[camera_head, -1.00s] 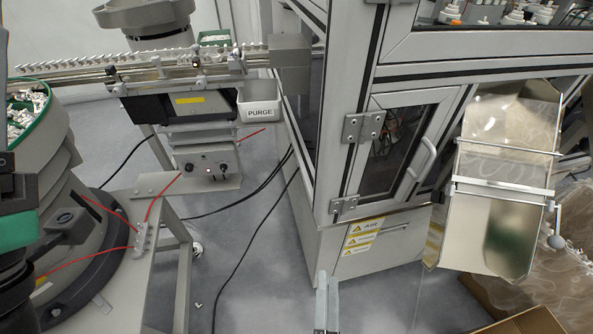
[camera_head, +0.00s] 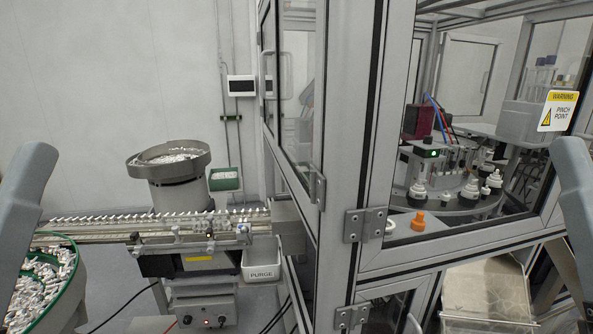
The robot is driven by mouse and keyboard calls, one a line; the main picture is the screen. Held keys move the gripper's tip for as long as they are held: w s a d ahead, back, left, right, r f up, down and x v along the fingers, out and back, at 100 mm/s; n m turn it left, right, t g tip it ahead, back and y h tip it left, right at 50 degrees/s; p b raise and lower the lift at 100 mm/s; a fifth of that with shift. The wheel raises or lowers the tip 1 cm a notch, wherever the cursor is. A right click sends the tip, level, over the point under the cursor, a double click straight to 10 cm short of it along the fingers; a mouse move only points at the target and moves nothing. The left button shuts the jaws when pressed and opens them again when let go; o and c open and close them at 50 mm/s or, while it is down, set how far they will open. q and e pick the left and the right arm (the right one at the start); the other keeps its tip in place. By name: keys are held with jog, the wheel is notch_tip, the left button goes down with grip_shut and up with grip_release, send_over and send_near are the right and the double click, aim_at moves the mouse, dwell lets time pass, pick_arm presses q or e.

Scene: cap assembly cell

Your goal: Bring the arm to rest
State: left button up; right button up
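Neither of my grippers shows. A grey-blue link of my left arm rises at the left edge, and a similar link of my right arm stands at the right edge. Both links run out of the picture, so I cannot see whether the grippers are open or hold anything.
The framed machine enclosure (camera_head: 348,130) fills the middle and right, with an orange cap (camera_head: 418,222) at its window opening. A feed rail (camera_head: 150,226), a purge bin (camera_head: 262,272), a far bowl (camera_head: 168,160) and a green-rimmed bowl of parts (camera_head: 45,285) stand left. Floor shows at lower left.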

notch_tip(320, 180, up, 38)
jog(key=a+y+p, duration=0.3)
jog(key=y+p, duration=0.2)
jog(key=p, duration=3.3)
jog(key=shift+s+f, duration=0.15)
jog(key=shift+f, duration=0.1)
